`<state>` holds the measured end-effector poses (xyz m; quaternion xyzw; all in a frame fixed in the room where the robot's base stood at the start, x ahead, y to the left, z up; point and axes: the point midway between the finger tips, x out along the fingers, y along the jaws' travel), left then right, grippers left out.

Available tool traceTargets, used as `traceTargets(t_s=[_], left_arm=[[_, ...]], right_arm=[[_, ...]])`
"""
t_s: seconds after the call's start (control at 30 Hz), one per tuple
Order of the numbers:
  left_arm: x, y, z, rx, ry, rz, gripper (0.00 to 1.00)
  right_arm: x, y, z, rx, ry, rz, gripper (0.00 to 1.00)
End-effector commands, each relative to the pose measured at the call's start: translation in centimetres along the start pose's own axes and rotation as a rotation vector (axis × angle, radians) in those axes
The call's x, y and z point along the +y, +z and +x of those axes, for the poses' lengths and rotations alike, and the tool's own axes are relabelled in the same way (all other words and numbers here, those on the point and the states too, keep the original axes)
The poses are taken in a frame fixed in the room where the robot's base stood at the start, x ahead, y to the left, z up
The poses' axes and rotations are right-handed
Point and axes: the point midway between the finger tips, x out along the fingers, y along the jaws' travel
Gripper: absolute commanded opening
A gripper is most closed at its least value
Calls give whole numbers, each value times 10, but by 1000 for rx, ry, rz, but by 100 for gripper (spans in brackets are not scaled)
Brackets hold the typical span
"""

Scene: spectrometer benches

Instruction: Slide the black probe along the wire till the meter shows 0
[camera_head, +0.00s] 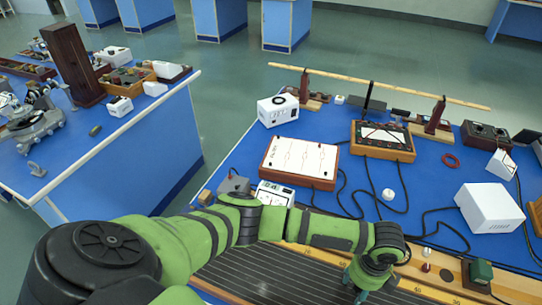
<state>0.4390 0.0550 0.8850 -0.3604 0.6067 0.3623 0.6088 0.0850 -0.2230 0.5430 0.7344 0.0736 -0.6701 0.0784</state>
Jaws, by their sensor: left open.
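My left gripper (366,285) reaches in from the left over the long wooden board (455,283) with a printed scale at the front edge. It points down and is open; its fingertips are partly cut off by the bottom edge. A meter with a dark, wood-edged case (383,151) and a needle on its face stands at the middle right; its reading is too small to tell. I cannot make out the wire or surely tell the black probe. A small red-and-white piece (426,266) and a dark green block (481,271) stand on the board, right of the gripper. My right gripper is not in view.
A white-faced wooden panel (300,160) and a white box (489,208) stand on the blue bench (330,199). Black cables (409,213) loop between them. A long wooden rod (374,86) on stands crosses the back. Another bench (120,148) is at left.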

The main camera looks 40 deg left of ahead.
Motion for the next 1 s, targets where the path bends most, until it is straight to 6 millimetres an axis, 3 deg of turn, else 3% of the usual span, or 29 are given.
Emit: traceTargets(t_s=[0.23,0.5,0.7,1.0], left_arm=[[-2,0,-20,1,-7,0,50],[-2,0,-77,1,-5,1,50],[-1,0,-109,0,-2,0,50],[0,0,-120,1,1,0,50]], right_arm=[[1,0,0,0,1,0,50],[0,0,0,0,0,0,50],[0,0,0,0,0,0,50],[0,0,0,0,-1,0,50]])
